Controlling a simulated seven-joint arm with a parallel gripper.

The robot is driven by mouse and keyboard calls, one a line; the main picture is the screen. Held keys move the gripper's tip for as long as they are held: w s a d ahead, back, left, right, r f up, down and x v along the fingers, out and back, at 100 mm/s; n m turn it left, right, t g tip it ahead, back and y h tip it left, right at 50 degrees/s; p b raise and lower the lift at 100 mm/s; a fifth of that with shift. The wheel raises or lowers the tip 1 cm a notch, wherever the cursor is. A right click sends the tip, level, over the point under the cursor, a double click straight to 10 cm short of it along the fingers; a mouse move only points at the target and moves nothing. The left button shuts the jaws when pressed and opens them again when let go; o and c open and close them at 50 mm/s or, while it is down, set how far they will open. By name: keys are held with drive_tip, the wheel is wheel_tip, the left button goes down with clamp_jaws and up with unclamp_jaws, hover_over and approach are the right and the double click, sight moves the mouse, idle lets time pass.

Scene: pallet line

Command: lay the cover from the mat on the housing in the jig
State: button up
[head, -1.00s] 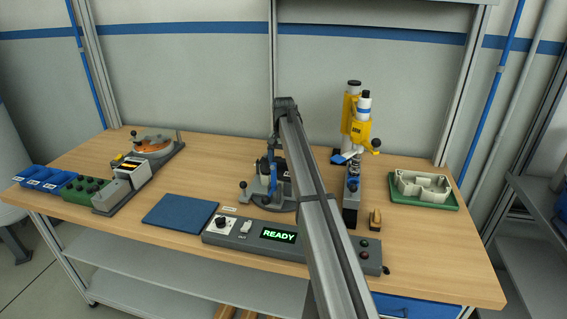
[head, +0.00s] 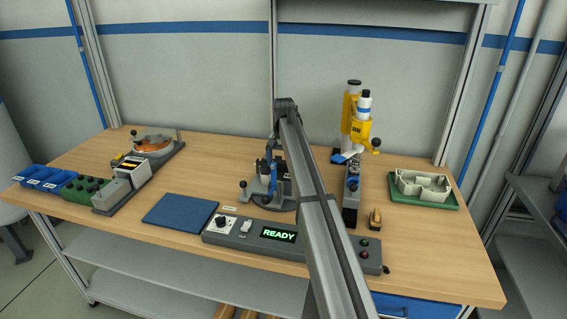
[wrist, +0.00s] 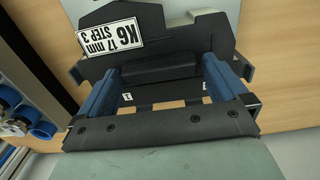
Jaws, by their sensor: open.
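The blue mat (head: 180,213) lies bare at the front left of the bench in the head view. The jig (head: 268,198) stands at the bench's middle, partly hidden behind my arm. In the wrist view a dark cover (wrist: 185,38) with a raised bar and a white label reading "K6 17 mm STEP 3" lies below my gripper (wrist: 162,82). Its two blue fingers stand apart, one on each side of the bar. Pale grey-green edges show around the cover; whether it sits flush on the housing cannot be told.
A grey control box with a green READY display (head: 279,235) stands in front of the jig. A yellow tool (head: 356,130) stands behind right. A cream part (head: 422,184) lies on a green tray at right. Blue bins (head: 45,179) are at far left.

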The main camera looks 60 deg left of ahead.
wheel_tip(320, 180, up, 12)
idle(0.5)
